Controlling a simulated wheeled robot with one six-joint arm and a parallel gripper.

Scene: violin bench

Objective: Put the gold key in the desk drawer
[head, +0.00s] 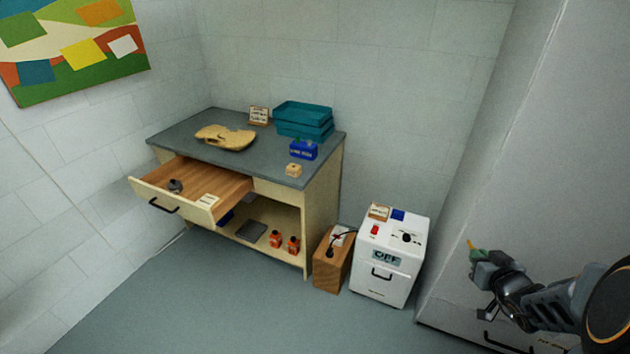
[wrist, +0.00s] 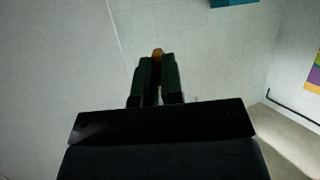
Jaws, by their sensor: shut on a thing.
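My gripper (head: 474,251) is at the right side of the head view, well away from the desk. It is shut on a small gold-orange thing, likely the gold key (head: 470,243), which sticks up past the fingertips. In the wrist view the key's tip (wrist: 158,52) shows between the two dark green fingers (wrist: 156,76); the rest of it is hidden. The desk drawer (head: 213,178) is pulled open at the desk's left front. A small dark round thing (head: 175,186) lies inside it, and a label (head: 208,201) is on its front.
On the desk (head: 185,133) are a violin body plate (head: 225,137), teal trays (head: 303,118), a blue box (head: 303,150) and a small wooden block (head: 293,170). A white cabinet reading OFF (head: 388,283) and a wooden box (head: 328,275) stand right of the desk. The floor in front is clear.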

